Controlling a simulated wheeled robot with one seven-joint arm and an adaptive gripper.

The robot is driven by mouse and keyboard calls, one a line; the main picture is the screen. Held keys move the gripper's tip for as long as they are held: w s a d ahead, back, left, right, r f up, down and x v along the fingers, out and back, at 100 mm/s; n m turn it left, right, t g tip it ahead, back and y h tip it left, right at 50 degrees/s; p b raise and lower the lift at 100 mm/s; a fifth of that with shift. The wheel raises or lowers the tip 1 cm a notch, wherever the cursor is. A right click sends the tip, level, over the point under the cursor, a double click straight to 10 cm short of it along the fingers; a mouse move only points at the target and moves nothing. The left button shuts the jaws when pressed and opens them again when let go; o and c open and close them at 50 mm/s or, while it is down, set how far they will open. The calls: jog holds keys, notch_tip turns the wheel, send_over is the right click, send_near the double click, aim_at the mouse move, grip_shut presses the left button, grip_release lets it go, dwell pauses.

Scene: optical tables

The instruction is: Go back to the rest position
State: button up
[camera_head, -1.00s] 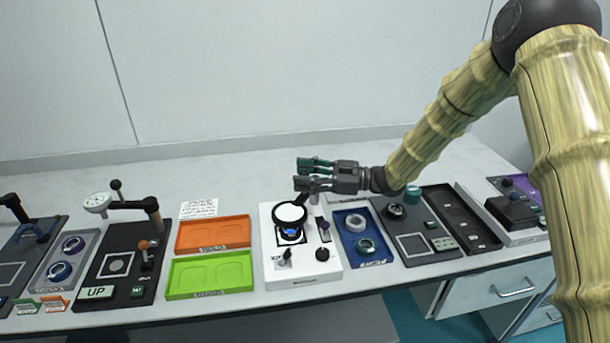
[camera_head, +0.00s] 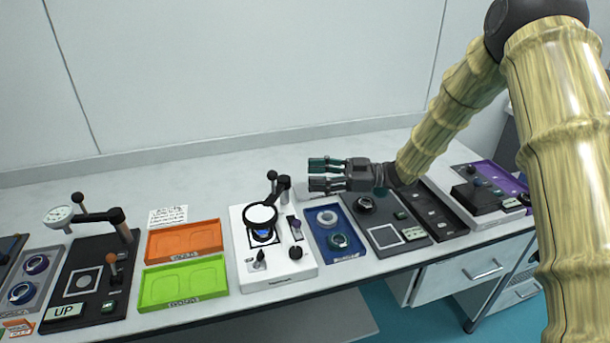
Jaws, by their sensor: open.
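My gripper (camera_head: 322,175) is open and empty. It points left in the head view, with its two fingers apart. It appears above the back part of the table (camera_head: 120,185), over the area behind the blue tray (camera_head: 318,246). My arm reaches in from the right side of the picture. The white device (camera_head: 275,276) with a round magnifier lens (camera_head: 260,216) on a black arm stands to the left of my gripper, which is apart from it.
An orange tray (camera_head: 185,239) and a green tray (camera_head: 184,283) lie left of the white device. A dark press-like device (camera_head: 85,284) with a dial gauge stands further left. A dark panel (camera_head: 386,234) and a black tray (camera_head: 433,214) lie right. The table's back strip is largely clear.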

jog(key=shift+d, duration=0.25)
